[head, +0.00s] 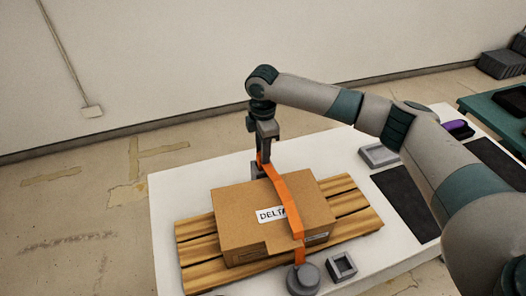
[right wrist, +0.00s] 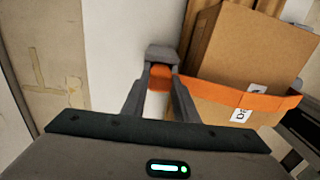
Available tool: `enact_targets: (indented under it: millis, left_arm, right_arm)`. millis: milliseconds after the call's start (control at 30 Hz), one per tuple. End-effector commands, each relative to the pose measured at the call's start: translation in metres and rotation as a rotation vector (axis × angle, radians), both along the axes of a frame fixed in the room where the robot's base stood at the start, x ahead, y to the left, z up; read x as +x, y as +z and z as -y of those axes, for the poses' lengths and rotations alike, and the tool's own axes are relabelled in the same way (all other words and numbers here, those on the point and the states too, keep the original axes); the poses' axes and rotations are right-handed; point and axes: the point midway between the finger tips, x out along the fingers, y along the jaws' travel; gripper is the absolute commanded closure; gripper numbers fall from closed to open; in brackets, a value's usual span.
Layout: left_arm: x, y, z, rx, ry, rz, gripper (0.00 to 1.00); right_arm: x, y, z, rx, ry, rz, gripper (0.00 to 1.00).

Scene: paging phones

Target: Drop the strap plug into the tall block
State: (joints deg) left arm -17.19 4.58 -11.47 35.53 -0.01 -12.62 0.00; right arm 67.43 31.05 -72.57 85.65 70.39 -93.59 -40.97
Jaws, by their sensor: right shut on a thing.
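An orange strap (head: 283,196) runs over a cardboard box (head: 240,220) and up to my right gripper (head: 262,158). The gripper points down beyond the box's far side. In the right wrist view its fingers (right wrist: 160,88) are shut on the strap's orange end, the strap plug (right wrist: 160,76); its tip is partly hidden. A grey block (head: 257,171), seemingly the tall block, stands by the box's far edge, just below the fingers. A grey block top (right wrist: 162,53) also shows past the fingertips in the right wrist view. I cannot tell whether plug and block touch. My left gripper is out of view.
The box sits on a wooden pallet (head: 196,250) on a white table (head: 163,205). A round grey knob (head: 303,279) and a square grey socket (head: 342,266) stand at the near side. A grey tray (head: 379,156) and dark mat (head: 405,203) lie to the right.

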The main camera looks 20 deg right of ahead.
Motion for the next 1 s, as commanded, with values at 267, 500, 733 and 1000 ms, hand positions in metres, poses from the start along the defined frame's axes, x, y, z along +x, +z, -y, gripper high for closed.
enact_targets:
  millis: [267,500,733,1000]
  left_arm:
    - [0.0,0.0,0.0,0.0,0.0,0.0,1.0]
    - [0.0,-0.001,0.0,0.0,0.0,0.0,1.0]
    - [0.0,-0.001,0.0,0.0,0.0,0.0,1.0]
    - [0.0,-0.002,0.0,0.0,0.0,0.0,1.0]
  right_arm:
    - [0.0,-0.002,0.0,0.0,0.0,0.0,0.96]
    - [0.0,-0.006,0.0,0.0,0.0,0.0,0.96]
    - [0.0,-0.009,0.0,0.001,0.0,0.0,0.96]
    - [0.0,-0.011,0.0,0.0,0.0,0.0,0.65]
